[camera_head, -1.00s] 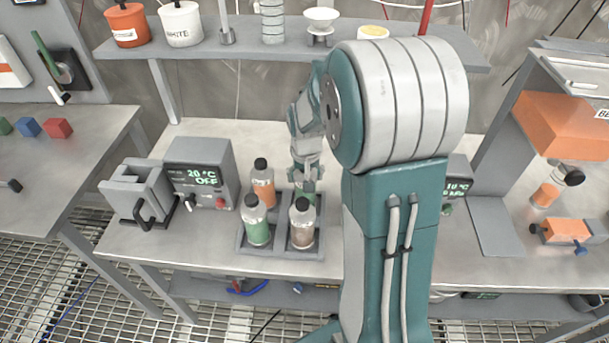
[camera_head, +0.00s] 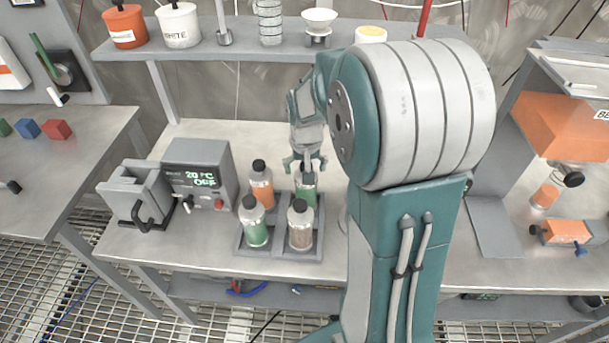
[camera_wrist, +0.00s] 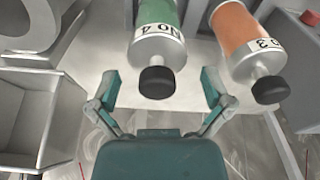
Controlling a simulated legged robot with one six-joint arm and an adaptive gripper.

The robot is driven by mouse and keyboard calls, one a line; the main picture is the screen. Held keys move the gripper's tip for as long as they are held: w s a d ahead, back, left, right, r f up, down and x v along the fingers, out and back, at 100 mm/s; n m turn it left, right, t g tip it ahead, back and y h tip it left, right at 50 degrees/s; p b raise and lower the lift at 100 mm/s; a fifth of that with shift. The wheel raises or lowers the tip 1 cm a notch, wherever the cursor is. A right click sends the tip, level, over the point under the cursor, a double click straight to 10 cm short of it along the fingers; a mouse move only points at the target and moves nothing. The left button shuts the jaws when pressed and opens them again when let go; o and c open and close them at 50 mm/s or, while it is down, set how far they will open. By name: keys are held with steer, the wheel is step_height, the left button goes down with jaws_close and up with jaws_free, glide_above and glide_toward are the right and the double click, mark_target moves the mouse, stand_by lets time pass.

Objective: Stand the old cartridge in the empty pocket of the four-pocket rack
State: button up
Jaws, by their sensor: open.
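The four-pocket rack (camera_head: 277,252) stands on the bench with a cartridge in each pocket. A green cartridge with a black cap (camera_head: 307,190) stands upright in its back right pocket. It also shows in the wrist view, labelled No 4 (camera_wrist: 157,45). No label reading "old" is visible. My gripper (camera_head: 305,165) is open and empty above this cartridge. In the wrist view its fingers (camera_wrist: 160,82) are spread on both sides of the black cap, apart from it. An orange cartridge labelled No 3 (camera_wrist: 243,38) stands beside it, at the back left in the head view (camera_head: 261,188).
A green cartridge (camera_head: 255,228) and a brown one (camera_head: 300,228) fill the front pockets. A grey device reading 20 °C OFF (camera_head: 200,178) stands left of the rack. A shelf (camera_head: 260,47) runs behind. Clear bench lies behind the rack.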

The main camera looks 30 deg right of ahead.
step_height(320, 180, up, 8)
steer(key=s, duration=0.1)
steer(key=s+a+r+n+t, duration=0.2)
steer(key=s+a, duration=0.4)
steer(key=s, duration=0.3)
steer(key=s+a+r+n+t, duration=0.2)
steer(key=s+a+r, duration=0.2)
steer(key=s, duration=0.5)
steer(key=a, duration=0.2)
steer(key=shift+a+n+y, duration=0.3)
steer(key=shift+a, duration=0.05)
